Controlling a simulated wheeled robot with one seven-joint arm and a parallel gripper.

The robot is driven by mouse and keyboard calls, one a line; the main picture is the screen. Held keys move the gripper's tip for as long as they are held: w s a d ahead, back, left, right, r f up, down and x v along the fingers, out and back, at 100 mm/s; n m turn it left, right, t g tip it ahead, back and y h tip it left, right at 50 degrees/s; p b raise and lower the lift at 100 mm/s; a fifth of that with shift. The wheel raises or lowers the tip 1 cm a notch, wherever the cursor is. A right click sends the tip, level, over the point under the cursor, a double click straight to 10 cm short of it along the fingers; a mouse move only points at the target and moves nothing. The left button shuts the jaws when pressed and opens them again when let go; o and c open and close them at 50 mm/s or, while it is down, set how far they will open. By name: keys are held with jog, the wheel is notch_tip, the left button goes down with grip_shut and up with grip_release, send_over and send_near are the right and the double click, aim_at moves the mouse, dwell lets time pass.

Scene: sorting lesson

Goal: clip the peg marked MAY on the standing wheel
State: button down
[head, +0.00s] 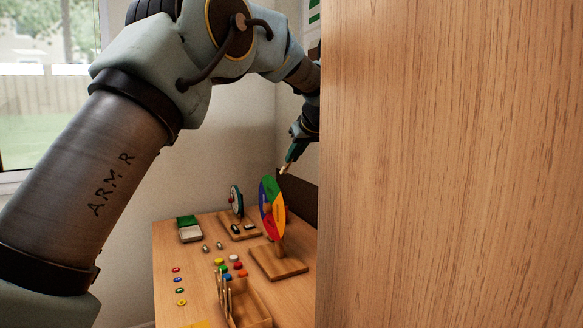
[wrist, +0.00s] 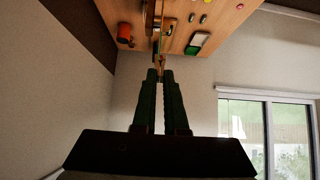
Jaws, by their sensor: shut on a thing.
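The standing wheel (head: 272,208) has coloured sectors of green, blue, orange and red on a wooden base (head: 278,263), seen at a steep angle in the head view. My gripper (head: 289,160) is above the wheel's top edge, slightly to its right, with its jaws pointing down. It is shut on a small pale wooden peg (head: 284,169), which seems just clear of the rim; I cannot tell whether it touches. In the wrist view my gripper's dark fingers (wrist: 160,75) close on the peg (wrist: 161,64). Its marking is not readable.
A wooden panel (head: 450,160) hides the right half of the head view. On the table (head: 195,310) stand a clock-like disc (head: 236,201), a green-and-white box (head: 190,232), coloured counters and a wooden holder with upright pegs (head: 248,310). A window (wrist: 268,130) shows in the wrist view.

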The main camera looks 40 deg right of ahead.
aim_at(284, 170)
jog(key=shift+x, duration=2.5)
jog(key=shift+b, duration=1)
jog(key=shift+w+f, duration=0.1)
jog(key=shift+f, duration=0.05)
jog(key=shift+w+f, duration=0.4)
jog(key=shift+w, duration=0.05)
jog(key=shift+w+d+f+b, duration=0.1)
jog(key=shift+w+f+b, duration=0.25)
jog(key=shift+w+f, duration=0.2)
dwell(0.4)
jog(key=c, duration=0.9)
grip_release()
